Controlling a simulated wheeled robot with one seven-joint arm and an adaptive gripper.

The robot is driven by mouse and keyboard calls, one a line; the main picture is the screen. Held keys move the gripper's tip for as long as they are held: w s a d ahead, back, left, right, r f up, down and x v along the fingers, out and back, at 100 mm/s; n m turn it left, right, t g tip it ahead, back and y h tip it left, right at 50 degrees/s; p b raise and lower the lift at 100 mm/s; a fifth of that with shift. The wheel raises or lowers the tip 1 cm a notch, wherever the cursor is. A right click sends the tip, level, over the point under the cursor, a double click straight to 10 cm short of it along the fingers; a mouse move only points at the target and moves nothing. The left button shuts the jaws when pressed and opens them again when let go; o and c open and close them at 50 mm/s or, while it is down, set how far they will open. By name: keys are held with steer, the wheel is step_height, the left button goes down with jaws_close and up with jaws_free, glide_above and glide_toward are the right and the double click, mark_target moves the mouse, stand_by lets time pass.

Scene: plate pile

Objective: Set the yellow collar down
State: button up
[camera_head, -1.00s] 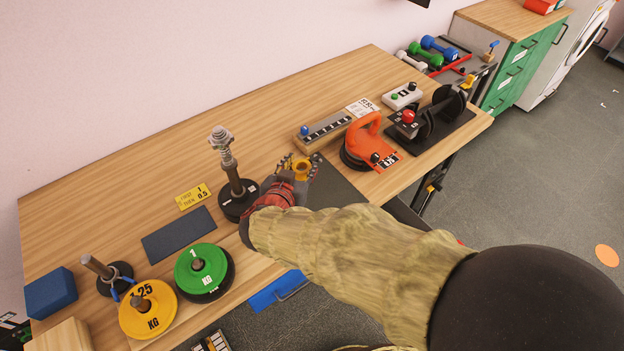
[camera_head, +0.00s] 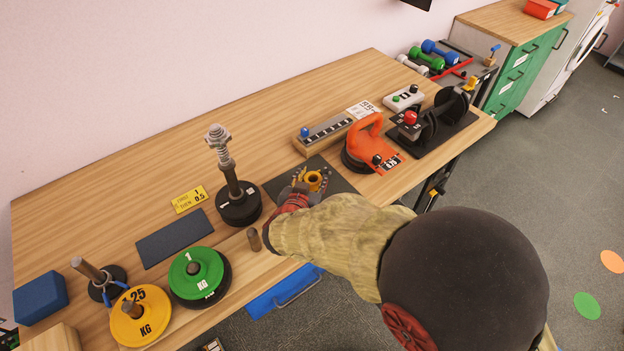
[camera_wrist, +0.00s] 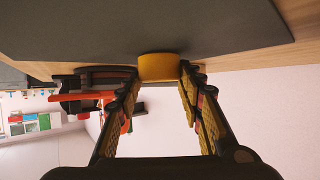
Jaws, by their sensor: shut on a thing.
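The yellow collar (camera_head: 315,181) is a small ring held at the tips of my gripper (camera_head: 309,183). In the wrist view the collar (camera_wrist: 159,67) sits between the two yellow-padded fingers of my gripper (camera_wrist: 160,80), which are shut on it. The collar is over the dark grey mat (camera_head: 344,184) to the right of the upright post. In the wrist view the mat (camera_wrist: 220,28) is close beside the collar; I cannot tell whether they touch.
A post with a spring and nut (camera_head: 222,150) stands on black discs (camera_head: 239,207) left of my gripper. A short brown peg (camera_head: 254,239) stands near the front edge. Green (camera_head: 186,262) and yellow plates (camera_head: 150,325) lie at left.

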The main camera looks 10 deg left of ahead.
steer(key=shift+f+b, duration=0.15)
steer(key=shift+b, duration=0.2)
steer(key=o, duration=1.2)
steer(key=shift+r+p, duration=0.3)
steer(key=shift+p, duration=0.25)
steer(key=p+v, duration=0.2)
steer(key=v, duration=1)
steer(key=shift+f, duration=0.2)
